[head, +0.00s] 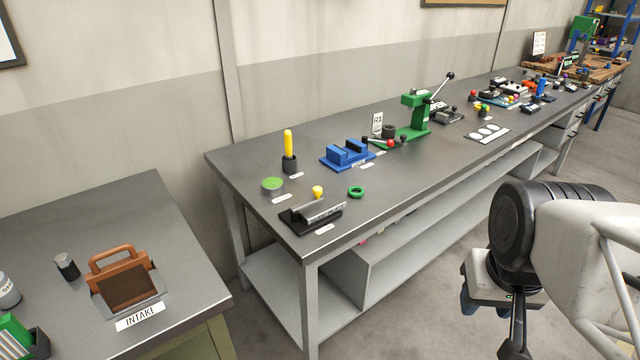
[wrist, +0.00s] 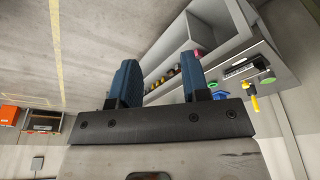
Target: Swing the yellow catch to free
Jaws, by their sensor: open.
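I cannot tell for sure which thing is the yellow catch. In the head view, a small yellow knob (head: 318,191) shows by a grey rounded piece on a black base (head: 312,215) near the bench's near end. A tall yellow handle (head: 288,144) stands upright in a black holder (head: 289,164) behind it. In the wrist view a small yellow piece (wrist: 253,102) shows at the right, on the bench. My gripper (wrist: 158,80) is open and empty, with its two blue fingers apart. In the head view it hangs low at the right, well away from the yellow pieces and beside the bench.
The long grey bench (head: 240,182) carries a green round pad (head: 272,184), a green ring (head: 356,191), a blue vise (head: 347,155) and a green press (head: 414,115). A left table (head: 190,285) holds a brown handled board (head: 126,282). The bench front is clear.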

